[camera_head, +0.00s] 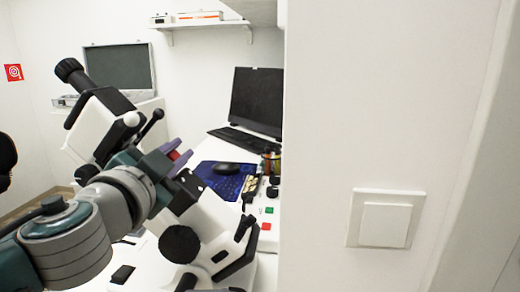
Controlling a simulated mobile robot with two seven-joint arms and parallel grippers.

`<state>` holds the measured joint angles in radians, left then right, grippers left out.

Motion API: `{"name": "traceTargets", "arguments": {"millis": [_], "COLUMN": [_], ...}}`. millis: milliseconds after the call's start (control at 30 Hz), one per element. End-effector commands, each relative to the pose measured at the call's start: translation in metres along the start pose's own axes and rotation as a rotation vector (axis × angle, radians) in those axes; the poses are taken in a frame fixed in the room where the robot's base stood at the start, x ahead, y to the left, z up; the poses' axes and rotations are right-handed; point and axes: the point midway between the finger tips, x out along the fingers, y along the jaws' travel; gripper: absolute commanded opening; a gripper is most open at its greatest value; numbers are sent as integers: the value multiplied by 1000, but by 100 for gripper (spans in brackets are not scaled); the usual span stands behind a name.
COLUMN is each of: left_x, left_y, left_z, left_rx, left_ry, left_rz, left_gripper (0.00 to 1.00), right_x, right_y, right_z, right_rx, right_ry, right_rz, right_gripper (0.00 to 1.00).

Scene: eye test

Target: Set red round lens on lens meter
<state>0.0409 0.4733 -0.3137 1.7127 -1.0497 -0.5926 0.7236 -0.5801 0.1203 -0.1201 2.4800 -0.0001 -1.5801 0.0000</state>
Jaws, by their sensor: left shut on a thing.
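A white and black instrument with an eyepiece, which looks like the lens meter (92,112), stands tilted on the left. Its lower part with a large black knob seems to show on the other side of my arm, which hides its middle. My left gripper (177,155) is in front of the instrument, its purple fingers shut on a small red thing (174,155). This is probably the red round lens; the fingers hide most of it. I cannot tell whether it touches the instrument. My right gripper is out of view.
A white wall with a switch (385,220) fills the right half. Behind the gripper, a white desk holds a monitor (256,100), a keyboard (243,141), a mouse (226,168) on a blue mat (208,178), and small items by the wall edge. A dark screen (120,67) stands behind the instrument.

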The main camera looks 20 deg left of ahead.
Motion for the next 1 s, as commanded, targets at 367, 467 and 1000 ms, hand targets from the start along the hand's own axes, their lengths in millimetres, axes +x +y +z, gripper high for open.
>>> {"name": "traceTargets", "arguments": {"millis": [367, 467, 1000], "left_x": [0, 0, -32], "left_y": [0, 0, 2], "left_z": [0, 0, 1], "left_rx": [0, 0, -1], "left_ry": [-1, -1, -2], "left_rz": [0, 0, 4], "left_gripper": [40, 51, 54], "right_x": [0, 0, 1], "right_y": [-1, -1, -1], "right_z": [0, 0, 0], "right_rx": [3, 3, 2], "right_ry": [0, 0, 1], "right_rz": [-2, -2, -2], "right_gripper": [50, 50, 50]}}
